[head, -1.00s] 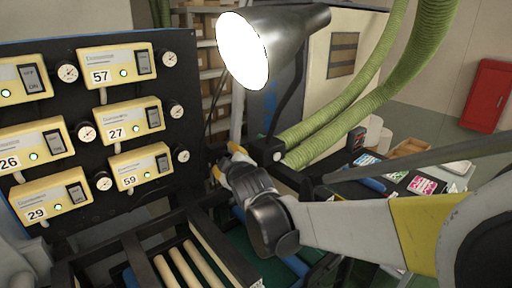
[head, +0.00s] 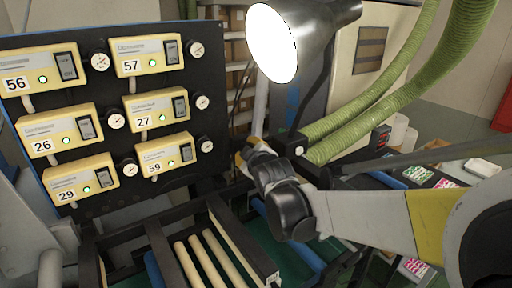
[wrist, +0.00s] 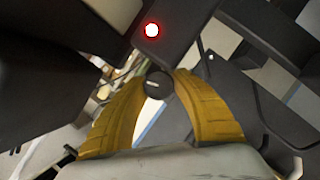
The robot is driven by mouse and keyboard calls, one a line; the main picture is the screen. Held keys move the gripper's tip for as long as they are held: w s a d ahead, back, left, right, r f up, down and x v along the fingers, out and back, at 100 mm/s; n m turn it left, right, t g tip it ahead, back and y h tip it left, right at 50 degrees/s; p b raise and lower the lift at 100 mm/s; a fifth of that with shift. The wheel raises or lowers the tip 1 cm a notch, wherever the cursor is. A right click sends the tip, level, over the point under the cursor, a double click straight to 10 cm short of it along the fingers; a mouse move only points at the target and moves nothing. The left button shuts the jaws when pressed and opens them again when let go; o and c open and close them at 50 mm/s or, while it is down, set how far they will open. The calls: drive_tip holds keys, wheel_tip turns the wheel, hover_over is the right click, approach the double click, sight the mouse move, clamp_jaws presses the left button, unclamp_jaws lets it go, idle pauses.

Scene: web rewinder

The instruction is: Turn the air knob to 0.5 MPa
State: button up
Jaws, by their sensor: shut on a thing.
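The air knob (wrist: 157,84) is a small dark round knob with a short pale mark, between my yellow fingertips in the wrist view. My gripper (wrist: 158,80) is shut on it, with one finger on each side. In the head view my gripper (head: 243,158) reaches in beside the black panel, below the lamp. The knob is hidden there behind my gripper and wrist. I cannot read any pressure value for this knob in either view.
A black panel (head: 70,211) with yellow numbered boxes and round gauges stands at the left. A lamp (head: 318,32) and green hoses (head: 385,95) are above my arm. Pale rollers (head: 205,262) lie below. A glowing red light (wrist: 152,30) is close to my fingers.

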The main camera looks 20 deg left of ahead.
drive_tip(key=shift+m+g+y, duration=0.3)
drive_tip(key=shift+m+g, duration=0.2)
drive_tip(key=shift+m, duration=0.3)
drive_tip(key=o, duration=1.2)
drive_tip(key=v, duration=1.2)
